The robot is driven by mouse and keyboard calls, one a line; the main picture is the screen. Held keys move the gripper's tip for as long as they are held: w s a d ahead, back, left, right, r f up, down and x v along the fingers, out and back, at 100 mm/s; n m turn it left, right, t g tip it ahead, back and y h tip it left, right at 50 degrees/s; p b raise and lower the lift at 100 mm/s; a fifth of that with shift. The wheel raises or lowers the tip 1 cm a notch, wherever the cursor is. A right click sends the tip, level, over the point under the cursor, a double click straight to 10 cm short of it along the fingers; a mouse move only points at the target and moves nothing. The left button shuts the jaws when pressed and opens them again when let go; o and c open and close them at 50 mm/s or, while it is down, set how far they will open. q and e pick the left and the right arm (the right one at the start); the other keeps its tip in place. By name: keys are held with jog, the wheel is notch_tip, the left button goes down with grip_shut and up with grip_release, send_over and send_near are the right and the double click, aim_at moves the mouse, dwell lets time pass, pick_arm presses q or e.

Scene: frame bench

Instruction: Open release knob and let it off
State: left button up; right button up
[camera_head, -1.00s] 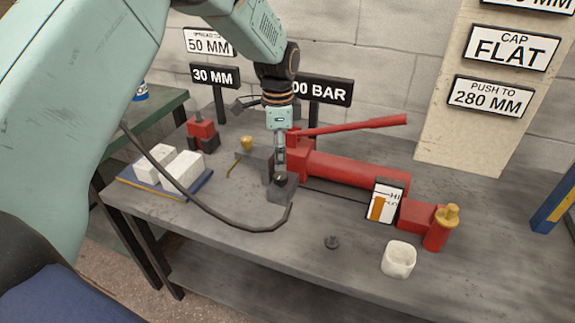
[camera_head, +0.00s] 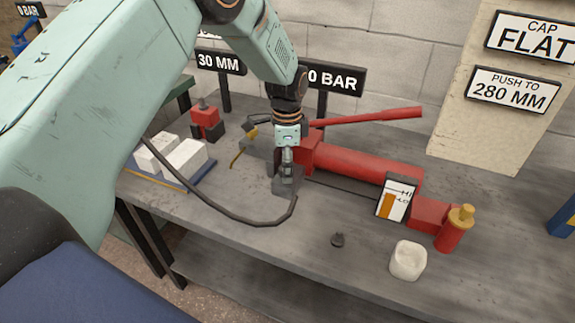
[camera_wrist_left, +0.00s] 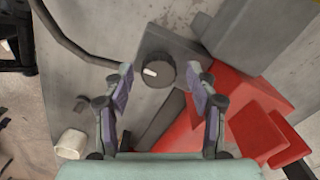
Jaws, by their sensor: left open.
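The release knob (camera_wrist_left: 158,70) is a round black knob with a white mark, on a grey block (camera_wrist_left: 182,48) in the left wrist view. My right gripper is not in view.
A black hose (camera_head: 215,207) curves left from the block. White blocks (camera_head: 185,158) lie on a blue tray at left. The front of the bench is mostly clear.

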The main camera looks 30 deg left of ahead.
pick_arm(q)
jog(key=shift+s+d+r, duration=0.15)
jog(key=shift+s+r, duration=0.05)
jog(key=shift+s, duration=0.05)
jog(key=shift+w+a+f, duration=0.25)
jog(key=shift+w+f, duration=0.05)
jog(key=shift+c, duration=2.2)
jog(key=shift+s+d+r, duration=0.15)
jog(key=shift+d+r, duration=0.05)
jog(key=shift+c, duration=1.4)
jog(key=c, duration=0.4)
jog(key=shift+c, duration=0.2)
